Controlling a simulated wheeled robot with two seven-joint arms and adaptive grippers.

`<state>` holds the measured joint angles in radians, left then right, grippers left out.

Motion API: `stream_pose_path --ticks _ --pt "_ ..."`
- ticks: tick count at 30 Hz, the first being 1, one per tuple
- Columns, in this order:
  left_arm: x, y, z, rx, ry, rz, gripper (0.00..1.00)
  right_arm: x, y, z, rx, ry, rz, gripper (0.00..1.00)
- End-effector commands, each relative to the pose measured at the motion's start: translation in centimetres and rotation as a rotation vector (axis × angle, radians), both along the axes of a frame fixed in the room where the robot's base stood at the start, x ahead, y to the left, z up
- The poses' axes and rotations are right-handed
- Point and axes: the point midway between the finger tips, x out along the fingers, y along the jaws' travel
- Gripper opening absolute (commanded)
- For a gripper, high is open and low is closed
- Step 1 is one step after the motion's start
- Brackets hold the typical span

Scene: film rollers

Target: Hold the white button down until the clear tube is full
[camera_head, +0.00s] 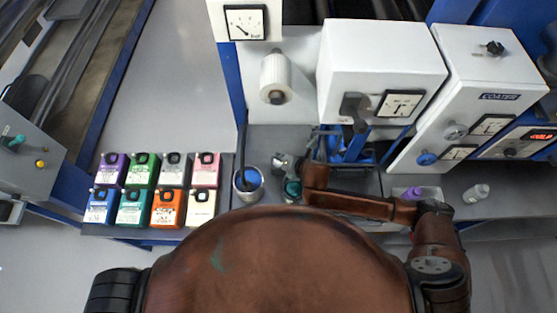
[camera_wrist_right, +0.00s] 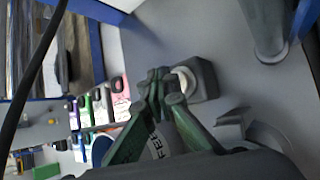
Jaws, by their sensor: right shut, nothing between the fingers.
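The white button (camera_wrist_right: 184,80) is a pale round cap on a small grey box in the right wrist view. My right gripper (camera_wrist_right: 160,76) has green fingers, shut and empty, with their tips right at the button. I cannot tell whether they touch or press it. A grey, faintly see-through cylinder (camera_wrist_right: 264,28) stands beyond the box in the right wrist view. It may be the clear tube; no fill level can be read. My left gripper is out of view.
Several coloured ink bottles (camera_head: 150,187) stand in two rows on the bench's left. A pot with blue inside (camera_head: 248,181) stands between them and my right gripper. White machine housings (camera_head: 375,60) with gauges rise behind. A small white bottle (camera_head: 477,193) stands at right.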

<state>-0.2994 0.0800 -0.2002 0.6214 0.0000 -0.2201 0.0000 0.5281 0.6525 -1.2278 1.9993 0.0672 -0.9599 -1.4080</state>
Motion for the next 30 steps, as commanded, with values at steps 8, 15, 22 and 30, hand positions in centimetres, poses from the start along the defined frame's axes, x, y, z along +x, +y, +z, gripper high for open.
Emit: stream_pose_path --ticks 8,15,22,30 --pt "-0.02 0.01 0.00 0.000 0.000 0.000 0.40 0.01 0.00 0.01 0.000 0.000 0.000 0.00" --pt "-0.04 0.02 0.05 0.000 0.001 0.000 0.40 0.00 -0.02 -0.17 -0.001 0.000 -0.001 0.00" --pt "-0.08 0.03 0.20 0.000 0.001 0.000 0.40 -0.05 0.01 -0.84 0.000 0.001 0.001 0.00" --pt "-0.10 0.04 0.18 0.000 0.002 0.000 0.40 -0.04 0.01 -0.86 0.000 0.001 0.001 0.00"
